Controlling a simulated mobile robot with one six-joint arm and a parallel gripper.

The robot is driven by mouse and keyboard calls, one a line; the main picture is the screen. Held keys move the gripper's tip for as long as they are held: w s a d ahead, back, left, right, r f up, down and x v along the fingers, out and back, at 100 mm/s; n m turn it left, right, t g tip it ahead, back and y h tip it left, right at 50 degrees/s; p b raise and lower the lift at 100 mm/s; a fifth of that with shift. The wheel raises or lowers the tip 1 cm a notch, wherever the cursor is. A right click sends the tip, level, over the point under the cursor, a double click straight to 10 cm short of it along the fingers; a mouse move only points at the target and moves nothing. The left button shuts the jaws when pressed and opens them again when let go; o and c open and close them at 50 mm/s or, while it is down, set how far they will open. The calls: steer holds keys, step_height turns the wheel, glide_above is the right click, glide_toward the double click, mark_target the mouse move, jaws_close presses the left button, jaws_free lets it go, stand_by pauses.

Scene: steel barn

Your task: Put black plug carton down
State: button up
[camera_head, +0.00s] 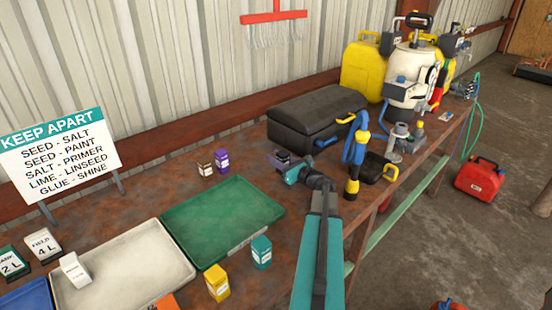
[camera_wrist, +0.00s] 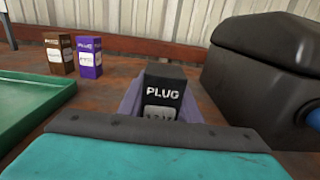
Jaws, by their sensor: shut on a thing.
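The black plug carton (camera_wrist: 164,90) stands upright between the jaws of my gripper in the wrist view, its "PLUG" label facing the camera. My gripper (camera_head: 284,160) is shut on it, low over the rusty table (camera_head: 150,215), just left of the black case. In the wrist view my gripper (camera_wrist: 163,104) shows purple fingers on both sides of the carton. The carton's lower part is hidden by my gripper, so I cannot tell whether it touches the table. In the head view the carton is mostly hidden by the gripper.
A green tray (camera_head: 222,218) lies left of my gripper, with brown (camera_head: 206,169) and purple (camera_head: 222,160) cartons behind it. The black case (camera_head: 315,112) is close on the right. Yellow (camera_head: 217,283) and teal (camera_head: 261,252) cartons stand in front. A "KEEP APART" sign (camera_head: 60,153) stands left.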

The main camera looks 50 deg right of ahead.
steer(key=shift+f, duration=0.1)
steer(key=o, duration=1.1)
steer(key=shift+r+p, duration=0.25)
steer(key=shift+p, duration=0.05)
steer(key=shift+s+f, duration=0.1)
steer(key=shift+s, duration=0.25)
steer(key=s+b, duration=0.1)
steer(key=s, duration=0.2)
steer(key=s+b, duration=0.1)
steer(key=s, duration=0.3)
steer(key=s+a+b, duration=0.1)
steer(key=s, duration=0.3)
steer(key=shift+s, duration=0.2)
steer(key=shift+o, duration=0.3)
